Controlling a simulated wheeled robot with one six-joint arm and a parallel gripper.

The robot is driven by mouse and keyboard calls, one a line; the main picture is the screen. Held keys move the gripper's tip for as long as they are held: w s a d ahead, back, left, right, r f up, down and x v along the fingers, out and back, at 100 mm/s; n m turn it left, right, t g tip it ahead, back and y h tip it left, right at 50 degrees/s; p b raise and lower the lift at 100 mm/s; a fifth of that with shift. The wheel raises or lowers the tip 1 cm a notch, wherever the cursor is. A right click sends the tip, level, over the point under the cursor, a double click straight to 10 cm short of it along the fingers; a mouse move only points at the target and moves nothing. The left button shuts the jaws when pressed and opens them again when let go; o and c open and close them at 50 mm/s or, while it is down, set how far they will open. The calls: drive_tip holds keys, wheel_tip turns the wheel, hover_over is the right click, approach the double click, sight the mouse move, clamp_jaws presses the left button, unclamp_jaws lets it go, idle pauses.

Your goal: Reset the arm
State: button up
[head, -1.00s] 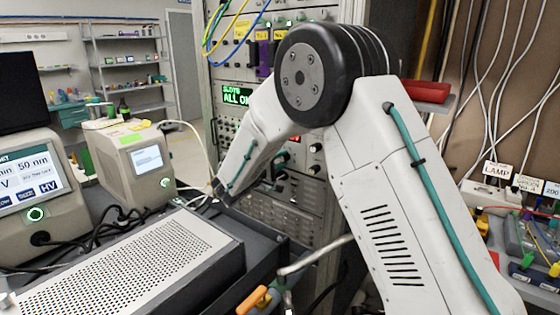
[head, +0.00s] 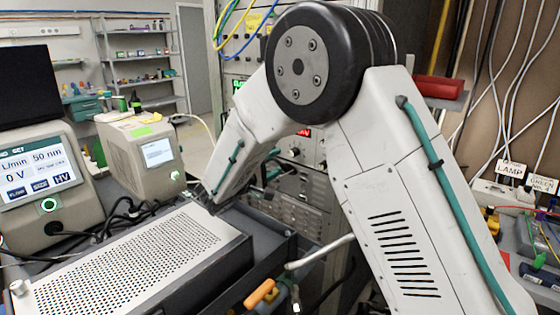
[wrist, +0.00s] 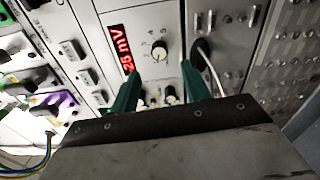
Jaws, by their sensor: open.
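My gripper shows in the wrist view (wrist: 158,88) as two green fingers, spread apart with nothing between them. Behind them is a rack panel (wrist: 140,20) with a red lit display (wrist: 122,50) and a knob (wrist: 159,50). In the head view my arm is bent at a black joint, its forearm slanting down to the left toward the rack. The fingers are hard to make out in the head view, partly hidden by my own arm. I cannot tell whether the fingers touch the panel.
A perforated metal box (head: 135,255) lies at the left front. A beige instrument (head: 145,160) and another with a lit screen (head: 38,175) stand behind it. A red tray (head: 438,90) sits on a shelf at right. Cables hang on the right wall (head: 520,70).

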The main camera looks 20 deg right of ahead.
idle(0.3)
drive_tip(key=s+d+f+m+g+y, duration=0.1)
drive_tip(key=s+d+g+y, duration=0.2)
drive_tip(key=s, duration=0.4)
drive_tip(key=s+d+g, duration=0.3)
drive_tip(key=s+g, duration=0.1)
drive_tip(key=s, duration=0.4)
drive_tip(key=s+d+f+m+g+y, duration=0.1)
drive_tip(key=s+d+g+y, duration=0.1)
drive_tip(key=s+d+g, duration=0.35)
drive_tip(key=s+r+m+t+y, duration=0.1)
drive_tip(key=s+r+m+y, duration=0.1)
drive_tip(key=s, duration=0.6)
drive_tip(key=s+a+r+m+t+y, duration=0.1)
drive_tip(key=s+y, duration=0.3)
drive_tip(key=s, duration=0.4)
drive_tip(key=s+a+r+m+t+y, duration=0.1)
drive_tip(key=s+r+m+y, duration=0.2)
drive_tip(key=s, duration=0.5)
drive_tip(key=shift+y, duration=0.3)
